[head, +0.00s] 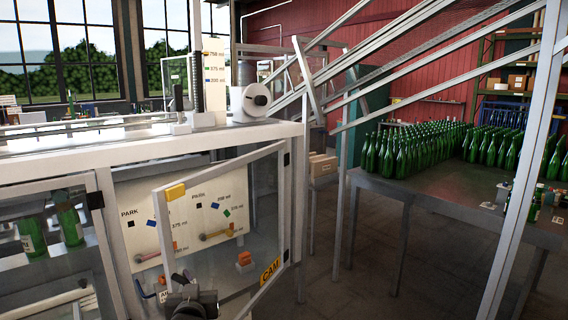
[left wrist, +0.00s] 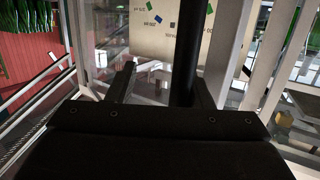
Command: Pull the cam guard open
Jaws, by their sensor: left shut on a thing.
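The cam guard (head: 222,168) is a clear panel in a pale frame with a yellow "CAM" label (head: 270,270). It is hinged on its right side and stands partly open, its left edge swung out toward me. My left gripper (head: 190,292) is at the guard's lower left, at the bottom of the head view. In the left wrist view, a dark upright bar (left wrist: 188,45), seemingly the guard's handle, stands between the fingers of my left gripper (left wrist: 162,88), which is shut on it. The exact contact is dark and hard to see. My right gripper is not in view.
Behind the guard is a panel (head: 135,200) with "PARK" and volume marks, coloured tabs and levers. Another clear guard (head: 60,265) stands at left, with green bottles behind it. A bottle table (head: 440,205) stands at right, beyond slanted metal rails. Floor shows between machine and table.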

